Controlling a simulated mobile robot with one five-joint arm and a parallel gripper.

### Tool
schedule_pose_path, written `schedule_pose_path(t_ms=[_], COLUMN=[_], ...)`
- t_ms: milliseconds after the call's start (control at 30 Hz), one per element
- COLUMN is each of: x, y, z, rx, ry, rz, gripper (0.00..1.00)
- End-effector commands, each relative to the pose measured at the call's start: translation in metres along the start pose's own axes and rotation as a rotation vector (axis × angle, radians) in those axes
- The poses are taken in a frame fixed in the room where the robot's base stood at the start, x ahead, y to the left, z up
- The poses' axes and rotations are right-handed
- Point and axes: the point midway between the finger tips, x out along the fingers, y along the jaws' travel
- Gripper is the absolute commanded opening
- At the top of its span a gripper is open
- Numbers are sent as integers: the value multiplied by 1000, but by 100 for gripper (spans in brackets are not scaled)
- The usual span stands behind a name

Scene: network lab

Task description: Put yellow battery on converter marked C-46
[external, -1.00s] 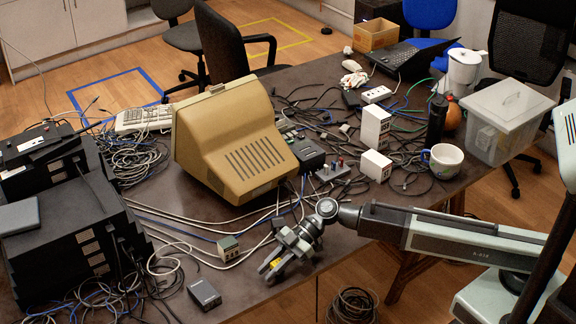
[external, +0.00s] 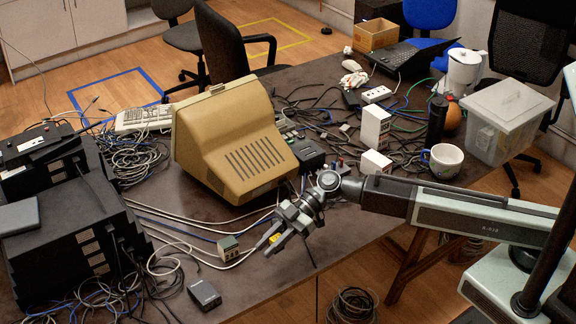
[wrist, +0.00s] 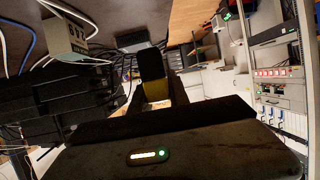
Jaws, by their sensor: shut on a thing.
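My gripper (external: 268,246) is shut on the yellow battery (external: 276,238) above the front part of the table. Only a small yellow patch of the battery shows between the fingers. In the wrist view the battery (wrist: 155,91) shows yellow, with a black end, between the dark fingers. A small box with a pale face and greenish top (external: 228,248) stands on the table left of my gripper. It also shows at the upper left of the wrist view (wrist: 74,38). A dark flat box (external: 204,294) lies nearer the front edge. I cannot read C-46 on either box.
A large beige monitor (external: 235,145) stands behind my gripper. Black stacked equipment (external: 65,240) fills the left of the table. Loose cables (external: 165,265) run around the small boxes. White boxes (external: 375,163) and a mug (external: 443,160) stand to the right.

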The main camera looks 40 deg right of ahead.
Motion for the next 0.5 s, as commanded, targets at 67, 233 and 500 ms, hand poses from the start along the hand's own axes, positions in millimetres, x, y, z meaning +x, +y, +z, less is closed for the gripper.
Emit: schedule_pose_path(t_ms=[67,233,500], x=[0,2,47], y=[2,20,11], z=[1,2,-8], rx=[12,58,80], ry=[1,2,3], rz=[8,85,159], gripper=[0,0,0])
